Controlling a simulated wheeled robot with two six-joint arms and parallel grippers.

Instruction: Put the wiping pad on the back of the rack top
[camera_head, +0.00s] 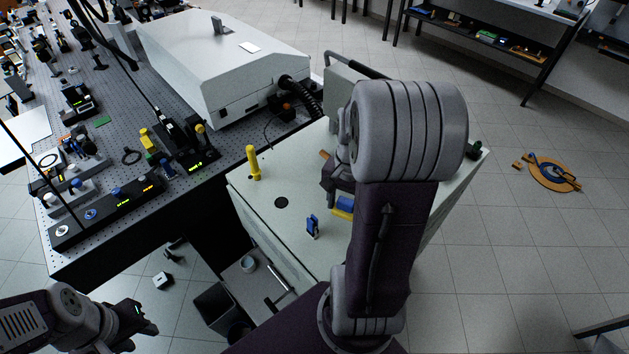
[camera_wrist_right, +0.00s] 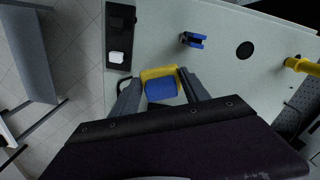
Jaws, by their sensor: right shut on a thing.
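The wiping pad, blue and yellow, shows in the head view (camera_head: 345,204), partly hidden by my right arm. In the right wrist view the pad (camera_wrist_right: 161,89) sits between the two fingers of my right gripper (camera_wrist_right: 160,84), which is shut on it. The pad is over the pale rack top (camera_head: 265,187); I cannot tell whether it touches the surface. The rack top also fills the middle of the right wrist view (camera_wrist_right: 220,70). My left gripper (camera_head: 146,318) is at the lower left of the head view, away from the rack; its jaw opening is unclear.
On the rack top stand a yellow post (camera_head: 253,163) and a small blue clip-like part (camera_head: 313,226), near a dark round spot (camera_head: 281,202). A black tray (camera_wrist_right: 119,40) lies along one edge. The optical table (camera_head: 120,150) is at the left. A grey bin (camera_head: 215,305) stands below.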

